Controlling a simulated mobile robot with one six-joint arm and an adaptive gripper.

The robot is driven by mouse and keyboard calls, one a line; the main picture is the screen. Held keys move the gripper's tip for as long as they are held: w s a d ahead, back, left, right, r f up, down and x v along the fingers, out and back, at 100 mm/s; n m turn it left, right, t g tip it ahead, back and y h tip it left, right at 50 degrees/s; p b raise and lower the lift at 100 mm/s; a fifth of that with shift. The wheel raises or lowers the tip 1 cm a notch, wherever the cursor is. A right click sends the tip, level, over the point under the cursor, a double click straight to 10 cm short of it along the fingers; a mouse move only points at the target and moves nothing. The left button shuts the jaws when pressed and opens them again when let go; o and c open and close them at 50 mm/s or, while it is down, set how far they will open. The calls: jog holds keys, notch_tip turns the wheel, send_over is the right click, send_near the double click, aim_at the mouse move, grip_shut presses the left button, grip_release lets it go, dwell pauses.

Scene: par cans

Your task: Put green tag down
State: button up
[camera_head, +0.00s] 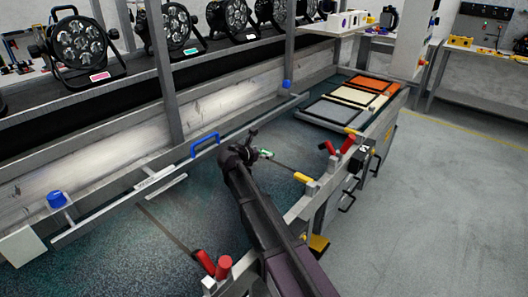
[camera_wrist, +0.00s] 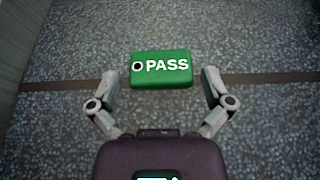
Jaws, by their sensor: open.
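The green tag (camera_wrist: 161,70) reads "PASS" and has a dark hole at its left end. In the wrist view it lies between the fingertips of my gripper (camera_wrist: 161,76), with a gap on each side. My gripper is open. In the head view the green tag (camera_head: 266,153) shows as a small patch just right of my gripper (camera_head: 256,145), over the speckled worktop (camera_head: 120,225). I cannot tell whether the tag rests on the surface.
Par cans (camera_head: 80,45) stand along the back shelf, some with coloured tags. Orange, cream and grey trays (camera_head: 330,112) lie at the bench's far right end. Red-handled clamps (camera_head: 338,147) and a blue handle (camera_head: 205,142) edge the worktop. Free worktop lies left of my arm.

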jog(key=p+v, duration=0.3)
jog(key=v, duration=0.7)
jog(key=shift+s+a+r+p, duration=0.15)
jog(key=shift+s+r+p, duration=0.1)
jog(key=shift+p, duration=0.1)
